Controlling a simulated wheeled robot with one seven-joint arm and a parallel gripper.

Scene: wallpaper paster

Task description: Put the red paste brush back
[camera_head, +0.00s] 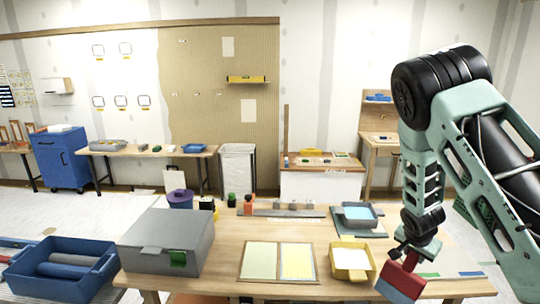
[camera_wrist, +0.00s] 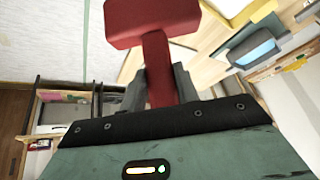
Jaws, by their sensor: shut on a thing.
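The red paste brush (camera_head: 403,279) is in my gripper (camera_head: 402,250), at the right front of the workbench in the head view. In the wrist view, my gripper (camera_wrist: 160,85) is shut on the red handle of the brush (camera_wrist: 158,68), with a finger on each side. The wide red head of the brush points away from the gripper. In the head view the brush hangs tilted, with its head low near the bench's front right edge. I cannot tell whether it touches anything. Part of the handle is hidden between the fingers.
On the workbench (camera_head: 220,284) are a grey box (camera_head: 168,240), a board with two yellowish sheets (camera_head: 262,262), a yellow tray (camera_head: 352,262) just left of the brush, and a grey tray with light blue contents (camera_head: 358,214). A blue bin with rollers (camera_head: 62,270) stands at left.

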